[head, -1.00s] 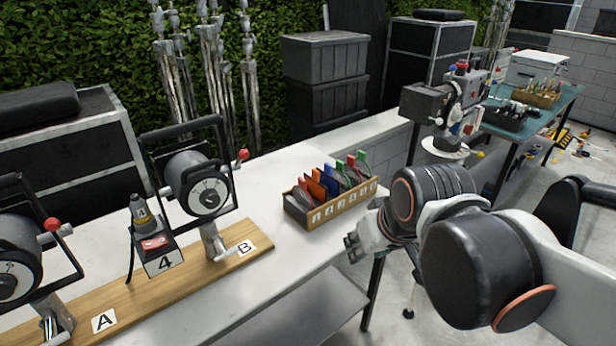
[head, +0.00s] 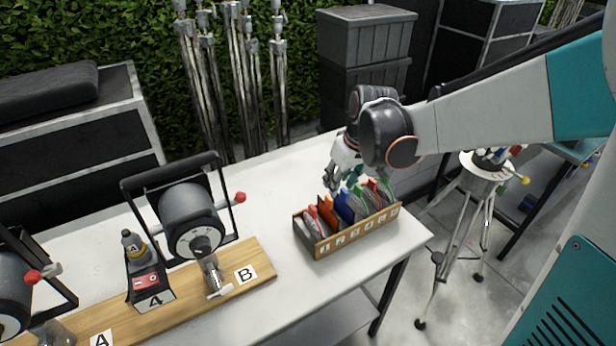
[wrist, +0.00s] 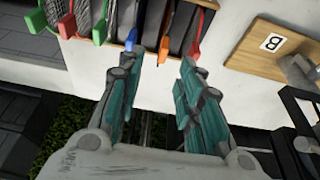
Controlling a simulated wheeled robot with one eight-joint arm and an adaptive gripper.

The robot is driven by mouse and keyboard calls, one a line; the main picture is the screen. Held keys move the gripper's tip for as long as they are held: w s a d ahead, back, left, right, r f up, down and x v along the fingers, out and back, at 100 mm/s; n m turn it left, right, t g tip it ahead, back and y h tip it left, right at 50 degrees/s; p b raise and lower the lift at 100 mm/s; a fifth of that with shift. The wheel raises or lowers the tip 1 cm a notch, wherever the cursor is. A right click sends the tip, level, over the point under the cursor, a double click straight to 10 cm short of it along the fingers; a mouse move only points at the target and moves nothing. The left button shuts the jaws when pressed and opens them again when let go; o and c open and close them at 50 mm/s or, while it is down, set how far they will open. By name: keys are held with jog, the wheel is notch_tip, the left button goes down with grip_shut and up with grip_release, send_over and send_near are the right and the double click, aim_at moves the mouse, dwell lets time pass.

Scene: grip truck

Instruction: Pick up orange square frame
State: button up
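The orange square frame (head: 326,208) stands in a wooden rack (head: 345,240) on the white table, between a red-edged frame and a blue one (head: 344,206). Its orange tab (wrist: 164,46) also shows in the wrist view, just beyond the gap between the fingertips; most of the frame is hidden. My gripper (head: 331,185) is above the back edge of the rack, apart from the frames. In the wrist view my gripper (wrist: 161,62) is open, with teal fingers spread and nothing between them.
Red and green frames fill the rack's right part. A wooden board (head: 215,275) with lamps and a numbered device (head: 147,275) lies to the left. The white table (head: 290,185) is bare behind the rack. A tripod (head: 470,220) stands on the floor at right.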

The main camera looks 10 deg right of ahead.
jog(key=b, duration=0.2)
send_over(328, 207)
jog(key=d, duration=0.1)
notch_tip(328, 207, down, 6)
jog(key=shift+s+b+x, duration=0.2)
jog(key=shift+b+x, duration=0.4)
jog(key=shift+x, duration=1.05)
jog(key=shift+s+b+x, duration=0.25)
jog(key=shift+b+x, duration=0.3)
jog(key=shift+x, duration=1.05)
jog(key=shift+f, duration=0.1)
jog(key=shift+s, duration=0.1)
jog(key=shift+c, duration=0.5)
grip_shut()
